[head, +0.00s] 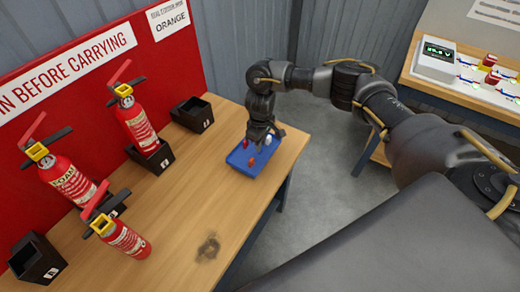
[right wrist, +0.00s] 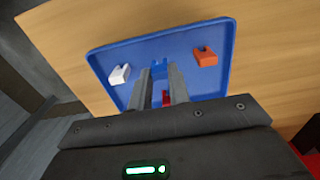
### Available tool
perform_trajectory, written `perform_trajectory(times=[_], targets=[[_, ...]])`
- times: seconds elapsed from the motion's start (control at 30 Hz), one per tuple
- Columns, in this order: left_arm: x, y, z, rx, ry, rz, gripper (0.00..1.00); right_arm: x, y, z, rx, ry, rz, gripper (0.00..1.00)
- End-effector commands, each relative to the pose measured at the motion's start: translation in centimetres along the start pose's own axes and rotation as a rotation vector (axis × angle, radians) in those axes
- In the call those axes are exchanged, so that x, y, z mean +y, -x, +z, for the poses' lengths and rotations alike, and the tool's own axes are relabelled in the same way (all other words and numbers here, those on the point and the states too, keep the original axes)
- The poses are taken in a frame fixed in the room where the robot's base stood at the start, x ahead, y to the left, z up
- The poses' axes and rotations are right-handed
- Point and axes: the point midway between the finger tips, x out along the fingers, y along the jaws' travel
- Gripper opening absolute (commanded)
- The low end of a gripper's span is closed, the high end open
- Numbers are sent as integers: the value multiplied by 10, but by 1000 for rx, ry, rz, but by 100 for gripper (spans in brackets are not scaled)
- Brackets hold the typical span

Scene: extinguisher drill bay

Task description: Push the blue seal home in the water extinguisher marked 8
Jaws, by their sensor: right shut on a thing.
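My right gripper (head: 262,140) points down into a blue tray (head: 238,163) at the table's right edge. In the right wrist view its fingers (right wrist: 160,76) are closed on the small blue seal (right wrist: 160,68), which is low over or touching the tray floor; I cannot tell which. Three red extinguishers with yellow collars and red levers show on the left: a back one (head: 137,122), one whose label seems to read FOAM (head: 68,180), and a front one (head: 127,240). I cannot read an 8 on any of them. My left gripper is out of view.
A white seal (right wrist: 120,74), an orange seal (right wrist: 206,57) and a red seal (right wrist: 167,97) lie in the tray. Empty black holders stand at the back (head: 193,115) and front left (head: 37,262). A red sign panel (head: 100,70) rises behind.

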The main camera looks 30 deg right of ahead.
Motion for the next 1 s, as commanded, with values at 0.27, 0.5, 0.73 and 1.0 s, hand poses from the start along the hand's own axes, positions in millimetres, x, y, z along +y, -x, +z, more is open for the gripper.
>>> perform_trajectory(times=[0.27, 0.5, 0.73, 1.0], targets=[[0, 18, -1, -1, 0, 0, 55, 0, 14, 0, 0, 0, -1, 0], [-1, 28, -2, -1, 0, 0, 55, 0, 21, 0, 0, -1, -2, 0], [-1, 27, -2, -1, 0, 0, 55, 0, 20, 0, 0, -1, -1, 0], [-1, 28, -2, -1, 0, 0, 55, -9, 41, -11, 6, 7, 1, 0]])
